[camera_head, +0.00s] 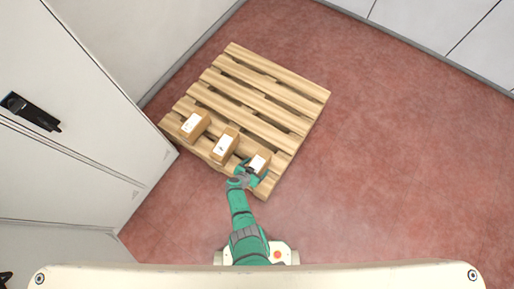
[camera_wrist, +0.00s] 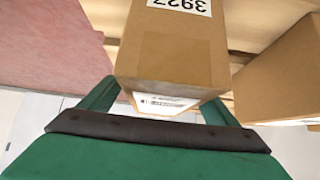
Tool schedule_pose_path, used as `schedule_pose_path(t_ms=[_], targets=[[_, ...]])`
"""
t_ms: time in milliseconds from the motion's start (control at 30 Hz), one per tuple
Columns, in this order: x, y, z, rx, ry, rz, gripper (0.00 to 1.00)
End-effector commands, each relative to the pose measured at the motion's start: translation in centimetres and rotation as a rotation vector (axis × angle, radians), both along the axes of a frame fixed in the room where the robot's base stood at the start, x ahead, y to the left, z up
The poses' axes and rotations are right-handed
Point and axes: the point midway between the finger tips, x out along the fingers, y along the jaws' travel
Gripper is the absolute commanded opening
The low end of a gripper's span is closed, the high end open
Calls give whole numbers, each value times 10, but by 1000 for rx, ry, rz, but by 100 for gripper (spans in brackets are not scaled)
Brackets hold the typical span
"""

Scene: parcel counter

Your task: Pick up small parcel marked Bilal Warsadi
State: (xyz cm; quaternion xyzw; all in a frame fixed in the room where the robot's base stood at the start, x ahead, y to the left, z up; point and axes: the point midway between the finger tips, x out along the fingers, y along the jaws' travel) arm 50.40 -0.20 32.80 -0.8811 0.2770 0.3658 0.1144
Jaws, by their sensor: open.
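Three small brown parcels with white labels stand in a row along the near edge of the pallet: a left one (camera_head: 194,125), a middle one (camera_head: 224,145) and a right one (camera_head: 258,162). No name is legible on any label, so I cannot tell which is Bilal Warsadi's. My gripper (camera_head: 250,173) is open at the right parcel. In the wrist view, this parcel (camera_wrist: 176,50) lies between the two green fingers of my gripper (camera_wrist: 160,105). It shows "3927" on one face and a white label on another. Whether the fingers touch it is unclear.
The wooden slatted pallet (camera_head: 268,91) lies on the red floor (camera_head: 390,150), its far part empty. In the wrist view a neighbouring parcel (camera_wrist: 280,80) stands close on the right. White cabinets (camera_head: 75,90) stand at the left; the floor at the right is clear.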

Motion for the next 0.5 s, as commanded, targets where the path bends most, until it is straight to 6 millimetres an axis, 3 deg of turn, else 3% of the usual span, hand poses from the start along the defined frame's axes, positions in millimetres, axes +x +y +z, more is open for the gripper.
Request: schedule_pose_path(t_ms=[133, 167, 400, 500], targets=[[1, 3, 0, 0, -1, 5, 83], [1, 3, 0, 0, -1, 5, 78], [1, 0, 1, 0, -1, -1, 21], [2, -1, 1, -1, -3, -3, 18]])
